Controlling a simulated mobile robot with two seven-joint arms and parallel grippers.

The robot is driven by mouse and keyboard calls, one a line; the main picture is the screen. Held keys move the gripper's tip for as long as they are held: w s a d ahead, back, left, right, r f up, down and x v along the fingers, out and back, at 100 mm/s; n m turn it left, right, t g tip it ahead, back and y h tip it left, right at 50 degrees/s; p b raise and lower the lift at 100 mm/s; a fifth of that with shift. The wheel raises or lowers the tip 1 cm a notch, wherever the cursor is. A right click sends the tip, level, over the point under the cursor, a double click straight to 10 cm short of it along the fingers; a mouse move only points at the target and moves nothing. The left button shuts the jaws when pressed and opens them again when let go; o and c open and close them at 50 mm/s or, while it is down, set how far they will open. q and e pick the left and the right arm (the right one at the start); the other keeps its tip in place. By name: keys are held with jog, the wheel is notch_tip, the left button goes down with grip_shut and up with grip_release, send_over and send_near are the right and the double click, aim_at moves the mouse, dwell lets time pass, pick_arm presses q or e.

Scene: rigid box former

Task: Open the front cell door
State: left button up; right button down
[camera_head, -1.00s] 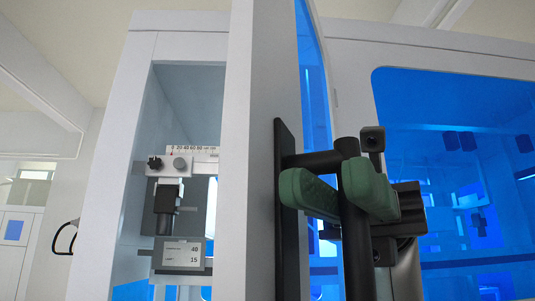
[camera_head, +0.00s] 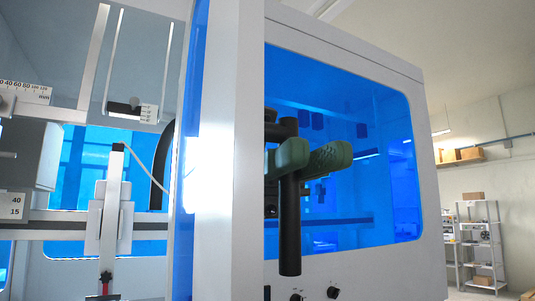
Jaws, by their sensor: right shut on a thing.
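The front cell door (camera_head: 235,150) stands open, seen nearly edge-on as a tall white panel with a strip of blue glazing on its left. Its black vertical bar handle (camera_head: 289,235) sticks out to the right of the door edge. My right gripper (camera_head: 308,156), with green fingers, is shut around the upper part of this handle. Where the handle joins the door is mostly hidden. My left gripper is not in view.
Left of the door, the cell interior shows a white upright fixture (camera_head: 110,220), rails and a measuring scale (camera_head: 22,90). Right of it is a blue-windowed white panel (camera_head: 435,210) with black knobs (camera_head: 333,292) below. A shelf rack (camera_head: 483,240) stands far right.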

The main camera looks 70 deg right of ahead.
jog(key=shift+s+d+r, duration=0.1)
jog(key=shift+s+d, duration=0.15)
jog(key=shift+d, duration=0.1)
jog(key=c, duration=0.8)
grip_release()
jog(key=shift+p+v, duration=0.5)
jog(key=shift+v, duration=5.7)
jog(key=shift+w+a, duration=0.1)
